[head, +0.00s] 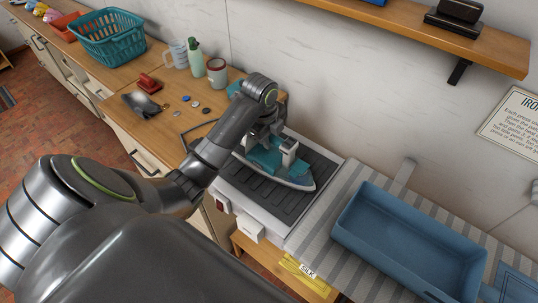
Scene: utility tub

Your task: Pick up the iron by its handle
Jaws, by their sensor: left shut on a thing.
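The iron (296,181) is grey and teal with a pale soleplate edge. It is over a black ribbed plate on a white unit in the middle of the head view. I cannot tell whether it rests on the plate or is slightly raised. My left gripper (272,143) comes down on it from above and is shut on its handle. My arm and gripper hide much of the handle and the iron's back end. My right gripper is not in view.
A blue tub (410,245) stands on a striped cloth (325,220) at the right. A teal basket (110,38), bottles, a mug and small items are on the wooden counter (180,97) at the left. A shelf (440,35) juts from the wall above.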

